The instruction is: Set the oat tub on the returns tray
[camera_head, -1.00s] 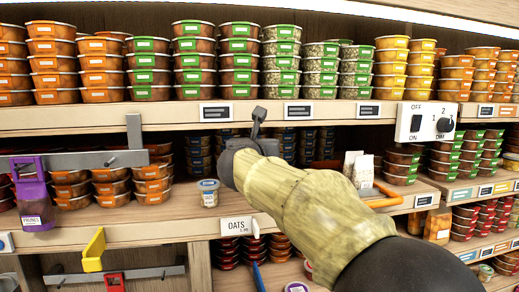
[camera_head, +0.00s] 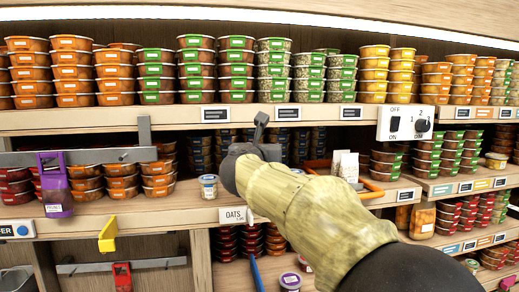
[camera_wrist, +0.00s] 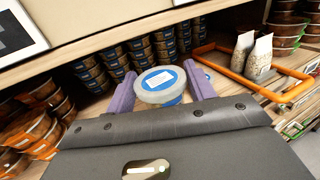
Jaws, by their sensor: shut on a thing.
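My gripper (camera_wrist: 160,76) is shut on a round tub (camera_wrist: 160,84) with a pale lid and a blue label, held between two purple fingers in the wrist view. In the head view my gripper (camera_head: 252,158) is in front of the middle shelf, and my arm hides most of what it holds. A similar small tub with a blue lid (camera_head: 208,187) stands on the shelf left of my gripper, near the OATS label (camera_head: 235,215). An orange-rimmed tray or frame (camera_head: 369,188) lies right of my gripper, also in the wrist view (camera_wrist: 239,77); I cannot read any returns marking.
Two pale bags (camera_head: 347,166) stand at the orange rim. Stacked dark tubs (camera_wrist: 143,53) stand deeper in the shelf behind my fingers. Stacks of orange-brown tubs (camera_head: 120,182) are at the left. The upper shelf edge (camera_head: 90,121) runs above my gripper. A switch box (camera_head: 405,123) hangs at the right.

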